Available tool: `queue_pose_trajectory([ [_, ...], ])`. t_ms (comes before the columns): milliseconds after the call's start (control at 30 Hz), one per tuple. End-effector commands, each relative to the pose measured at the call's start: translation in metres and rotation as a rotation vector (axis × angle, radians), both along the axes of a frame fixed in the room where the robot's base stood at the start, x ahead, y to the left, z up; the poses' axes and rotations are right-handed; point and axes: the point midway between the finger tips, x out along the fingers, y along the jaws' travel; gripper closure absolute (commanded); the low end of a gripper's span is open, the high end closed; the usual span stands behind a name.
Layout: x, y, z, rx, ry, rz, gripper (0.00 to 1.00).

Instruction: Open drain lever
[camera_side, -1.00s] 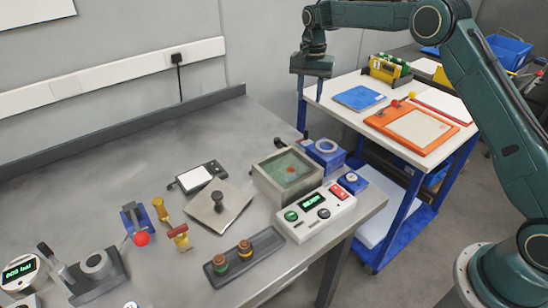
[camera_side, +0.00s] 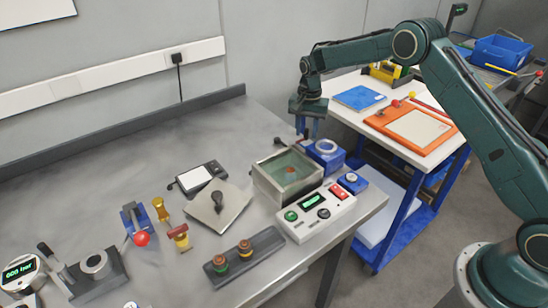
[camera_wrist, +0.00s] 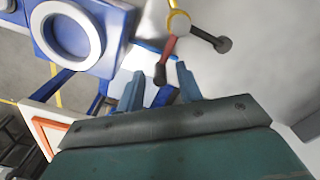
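The likely drain lever (camera_wrist: 168,55), red with a black tip, hangs from a brass-coloured fitting (camera_wrist: 178,22) in the wrist view. A dark knobbed rod (camera_wrist: 220,43) branches off the same fitting. My gripper (camera_wrist: 160,70) is open, with its two blue-grey fingers spread. The lever's black tip appears between the fingers; I cannot tell whether they touch. In the side view, my gripper (camera_side: 308,136) points down behind the open-topped tank (camera_side: 263,184), which holds greenish liquid and a reddish spot. The lever cannot be made out there.
A blue box with a white ring (camera_side: 327,147) stands close beside my gripper; it also shows in the wrist view (camera_wrist: 70,35). A control box (camera_side: 314,214) stands in front of the tank. A white-topped cart (camera_side: 345,84) stands behind. The bench's back left is clear.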

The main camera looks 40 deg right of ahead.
Motion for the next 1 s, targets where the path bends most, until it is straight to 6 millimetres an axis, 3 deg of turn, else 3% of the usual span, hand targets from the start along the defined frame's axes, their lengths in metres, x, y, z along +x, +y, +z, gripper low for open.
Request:
queue_pose_trajectory([
  [367,-0.0001,0.0000,-0.0059,0.000,0.000,0.000,0.64],
  [400,-0.0001,0.0000,-0.0059,0.000,0.000,0.000,0.66],
  [567,-0.0004,0.0000,-0.0057,0.000,0.001,0.000,0.98],
  [600,-0.0006,-0.0002,-0.0057,0.000,0.002,0.000,1.00],
  [1000,-0.0007,-0.0009,-0.0065,0.001,0.008,0.022,1.00],
])
